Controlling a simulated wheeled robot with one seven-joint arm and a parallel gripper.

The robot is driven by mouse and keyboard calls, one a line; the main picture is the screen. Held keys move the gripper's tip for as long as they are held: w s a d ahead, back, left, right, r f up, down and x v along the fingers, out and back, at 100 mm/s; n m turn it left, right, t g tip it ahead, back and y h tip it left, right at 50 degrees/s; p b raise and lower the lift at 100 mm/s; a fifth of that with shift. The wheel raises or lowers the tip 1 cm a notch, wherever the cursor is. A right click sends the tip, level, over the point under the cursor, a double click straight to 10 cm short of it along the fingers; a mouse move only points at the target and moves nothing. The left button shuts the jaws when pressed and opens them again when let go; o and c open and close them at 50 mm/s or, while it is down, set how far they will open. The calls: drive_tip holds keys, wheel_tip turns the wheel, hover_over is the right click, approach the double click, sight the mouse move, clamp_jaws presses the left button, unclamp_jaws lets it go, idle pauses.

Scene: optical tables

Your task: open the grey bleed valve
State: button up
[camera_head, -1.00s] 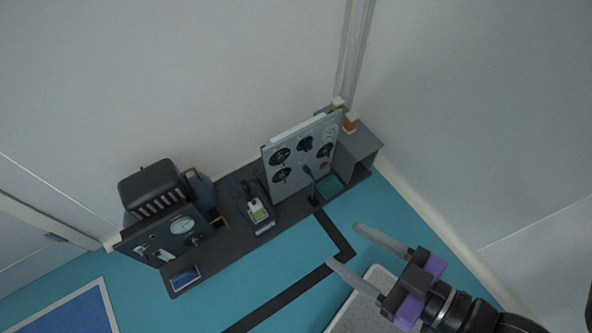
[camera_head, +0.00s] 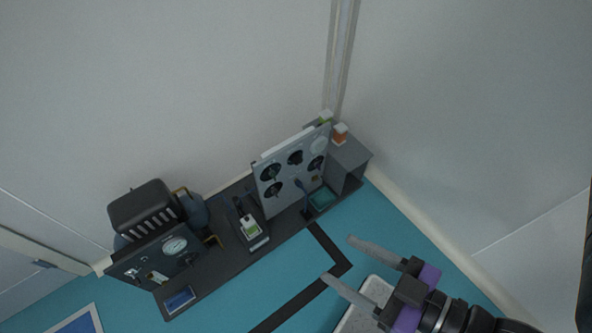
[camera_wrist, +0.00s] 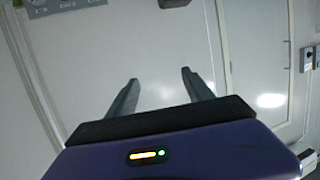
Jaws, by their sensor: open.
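My gripper (camera_head: 340,262) is open and empty in the lower right of the head view, apart from the dark bench. Its two fingers also show in the wrist view (camera_wrist: 160,82), spread apart in front of a pale wall and door. A grey upright panel (camera_head: 293,172) with several round black knobs or valves stands on the bench. A dark panel (camera_head: 152,258) with a round gauge (camera_head: 175,245) and a small dark knob (camera_head: 192,258) stands at the bench's left end. I cannot tell which part is the grey bleed valve at this size.
The dark bench (camera_head: 215,268) runs along the wall. A black finned unit (camera_head: 143,207), a handheld device (camera_head: 250,226), a teal tray (camera_head: 322,198) and a small orange-and-white container (camera_head: 340,134) stand on it. Open teal floor (camera_head: 290,280) lies in front. A pale speckled surface (camera_head: 365,305) is beneath my gripper.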

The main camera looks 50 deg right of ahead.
idle(0.3)
drive_tip(key=shift+c, duration=1.3)
drive_tip(key=w+f+b, duration=0.1)
drive_tip(key=f+b, duration=0.1)
drive_tip(key=w+d+f+m+h+b, duration=0.1)
drive_tip(key=w+f+b, duration=0.1)
drive_tip(key=f+b, duration=0.1)
drive_tip(key=w+d+f+t+h+b, duration=0.1)
drive_tip(key=f+b, duration=0.1)
drive_tip(key=shift+w+d+f+b, duration=0.1)
drive_tip(key=shift+w+f+b, duration=0.05)
drive_tip(key=shift+b, duration=0.15)
drive_tip(key=c, duration=0.4)
drive_tip(key=m+t+h+b, duration=0.2)
drive_tip(key=h+b, duration=0.3)
drive_tip(key=b, duration=2.3)
approach(276, 194)
drive_tip(key=d+r, duration=0.4)
drive_tip(key=r, duration=0.2)
wheel_tip(276, 194, down, 4)
drive_tip(key=a+y, duration=0.2)
drive_tip(key=b+x, duration=0.1)
drive_tip(key=x, duration=0.1)
drive_tip(key=b+x, duration=0.1)
drive_tip(key=x, duration=0.2)
drive_tip(key=b+x, duration=0.1)
drive_tip(key=x, duration=0.2)
drive_tip(key=shift+w+a+f+b, duration=0.2)
drive_tip(key=shift+f+b, duration=0.1)
drive_tip(key=shift+b, duration=0.1)
